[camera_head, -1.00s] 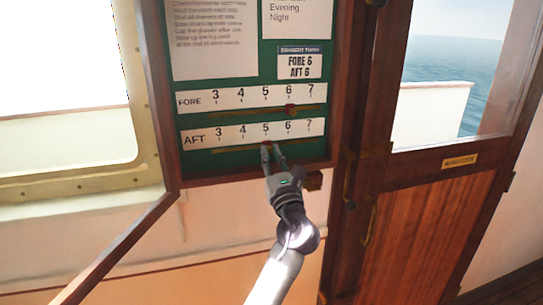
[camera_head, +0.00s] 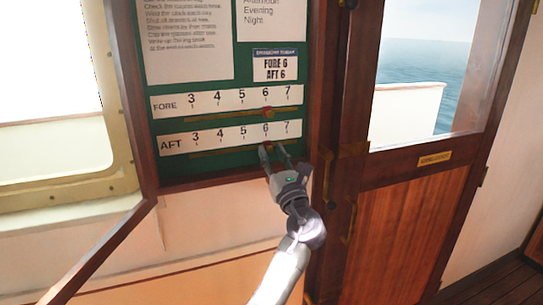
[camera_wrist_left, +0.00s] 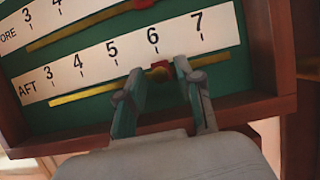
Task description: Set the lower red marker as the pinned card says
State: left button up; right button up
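The lower red marker (camera_head: 268,147) sits on the brass rail of the AFT scale (camera_head: 231,138), under the 6. In the left wrist view this marker (camera_wrist_left: 160,69) is also below the 6. My left gripper (camera_head: 272,148) is at the rail, its fingers apart, one on each side of the marker; the wrist view shows the fingertips (camera_wrist_left: 160,72) close beside it. The pinned card (camera_head: 275,67) reads FORE 6, AFT 6. The upper red marker (camera_head: 267,111) is under the 6 of the FORE scale (camera_head: 229,100). My right gripper is not in view.
The board sits in a wooden case whose glazed door (camera_head: 100,250) hangs open at lower left. A paper notice (camera_head: 187,40) is pinned above the scales. A wooden door (camera_head: 410,225) with a window stands to the right.

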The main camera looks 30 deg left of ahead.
pick_arm(q)
jog(key=shift+d+f, duration=0.1)
jog(key=v, duration=1.1)
jog(key=shift+s+d, duration=0.25)
jog(key=shift+s, duration=0.1)
jog(key=shift+f, duration=0.2)
